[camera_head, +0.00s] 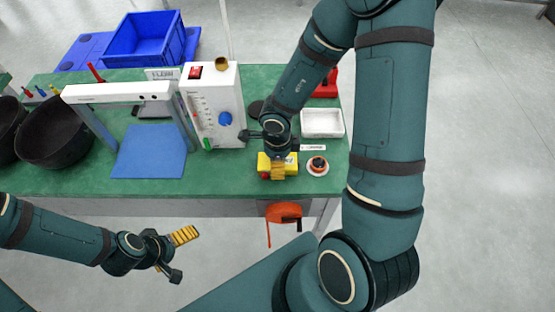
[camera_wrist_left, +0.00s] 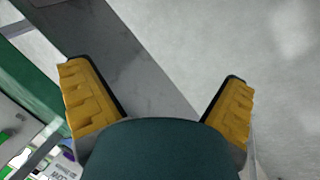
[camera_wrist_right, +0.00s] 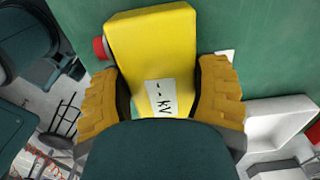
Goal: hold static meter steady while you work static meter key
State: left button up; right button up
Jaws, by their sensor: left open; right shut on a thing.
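The static meter (camera_head: 264,160) is a yellow box on the green table near its front edge, with a red key (camera_head: 264,174) at its left end. In the right wrist view the meter (camera_wrist_right: 150,40) shows a white "kV" display, and the red key (camera_wrist_right: 100,47) sticks out from its left side. My right gripper (camera_head: 278,170) is shut on the meter from above, one finger (camera_wrist_right: 218,88) on each side. My left gripper (camera_head: 178,250) is open and empty, low in front of the table and to the left of the meter. The left wrist view shows its spread fingers (camera_wrist_left: 158,100) with only floor between.
A white panel (camera_head: 213,110) with a blue knob stands behind left of the meter. A round red-topped item (camera_head: 318,165) and a white tray (camera_head: 322,122) lie to its right. A blue mat (camera_head: 150,152) and dark bowls (camera_head: 55,135) are left. An orange reel (camera_head: 284,212) hangs at the table front.

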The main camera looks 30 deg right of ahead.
pick_arm(q)
grip_shut()
dwell(1.4)
